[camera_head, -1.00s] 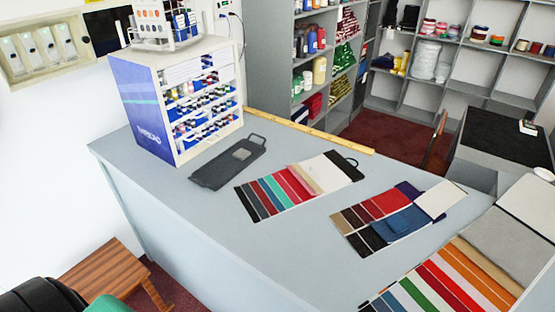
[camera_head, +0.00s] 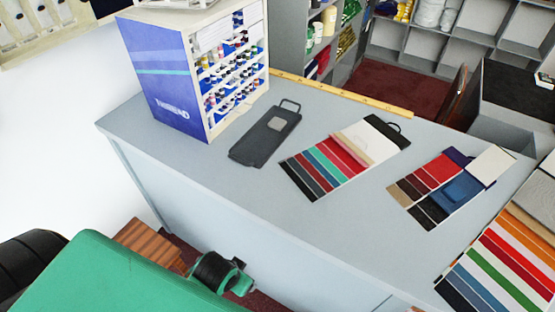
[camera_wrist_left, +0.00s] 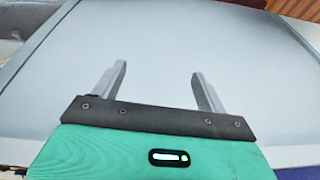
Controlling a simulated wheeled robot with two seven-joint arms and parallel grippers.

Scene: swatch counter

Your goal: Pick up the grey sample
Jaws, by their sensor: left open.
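A plain pale surface fills the view beyond the fingers. The grey sample is not in the wrist view. In the head view my green left arm is at the lower left, below and short of the board. My right gripper is not in view.
A wooden strip (camera_head: 340,93) runs along the back edge. The counter top (camera_head: 215,185) in front of the board is clear.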

